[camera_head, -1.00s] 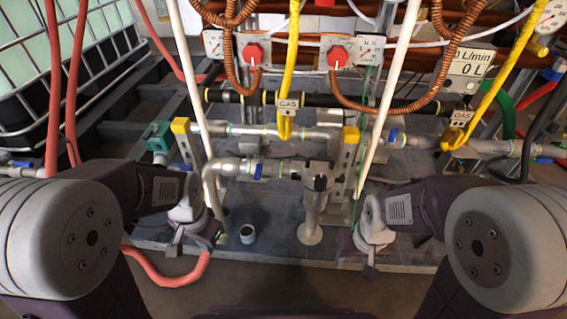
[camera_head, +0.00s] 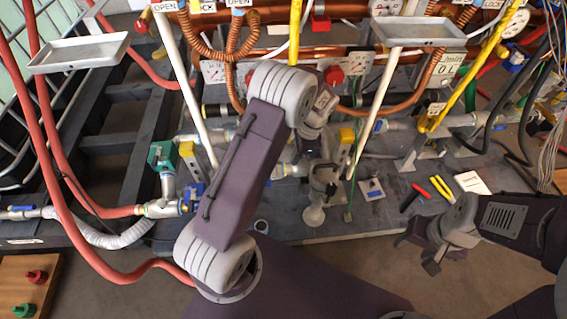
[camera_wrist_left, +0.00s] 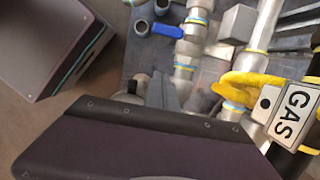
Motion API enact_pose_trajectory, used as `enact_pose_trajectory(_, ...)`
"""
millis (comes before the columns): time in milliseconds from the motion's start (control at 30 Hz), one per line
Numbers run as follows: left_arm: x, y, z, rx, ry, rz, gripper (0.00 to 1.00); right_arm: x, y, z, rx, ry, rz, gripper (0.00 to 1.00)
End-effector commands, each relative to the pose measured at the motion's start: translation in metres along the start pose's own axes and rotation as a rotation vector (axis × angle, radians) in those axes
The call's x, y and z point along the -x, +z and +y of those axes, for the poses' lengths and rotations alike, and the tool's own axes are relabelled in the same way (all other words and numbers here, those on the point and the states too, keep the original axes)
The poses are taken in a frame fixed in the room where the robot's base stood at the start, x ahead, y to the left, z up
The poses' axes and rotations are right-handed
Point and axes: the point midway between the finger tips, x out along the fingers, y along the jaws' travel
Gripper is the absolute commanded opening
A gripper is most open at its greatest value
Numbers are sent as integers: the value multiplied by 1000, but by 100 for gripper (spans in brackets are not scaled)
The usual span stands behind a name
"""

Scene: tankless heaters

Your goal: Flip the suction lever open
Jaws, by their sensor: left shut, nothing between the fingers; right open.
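Several pipe valves have blue lever handles; I cannot tell which is the suction lever. My left gripper (camera_wrist_left: 165,92) is shut and empty, pointing down over the central pipework; my arm partly hides this area in the head view. My right gripper (camera_head: 424,250) is open and empty, low at the right, in front of the platform.
White upright pipes and two grey trays (camera_head: 80,53) stand around the work area. Red hoses (camera_head: 75,190) loop at the left. Pliers (camera_head: 442,188) and small items lie on the platform at the right.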

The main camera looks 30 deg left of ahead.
Motion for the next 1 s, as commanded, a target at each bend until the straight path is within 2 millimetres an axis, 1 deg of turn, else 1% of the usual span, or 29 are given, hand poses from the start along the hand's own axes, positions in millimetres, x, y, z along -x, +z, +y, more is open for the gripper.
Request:
enact_pose_trajectory(33,5,1,1,-2,3,-2,0,7,-1,0,0,0,0,52)
enact_pose_trajectory(67,5,1,1,-2,4,-3,0,7,-1,0,0,0,0,52)
enact_pose_trajectory(367,4,1,1,-1,2,-1,0,5,0,0,0,0,0,52)
enact_pose_trajectory(467,-3,1,1,-1,3,-2,0,0,0,0,0,0,0,52)
enact_pose_trajectory(567,-19,0,2,0,4,-2,0,-10,1,0,0,0,0,52)
enact_pose_trajectory(900,-95,-1,2,0,3,-1,0,-56,6,1,0,0,0,52)
enact_pose_trajectory(967,-106,0,2,0,4,-2,0,-63,7,1,0,0,0,52)
enact_pose_trajectory(1000,-104,9,0,4,1,1,0,-66,7,1,0,0,0,52)
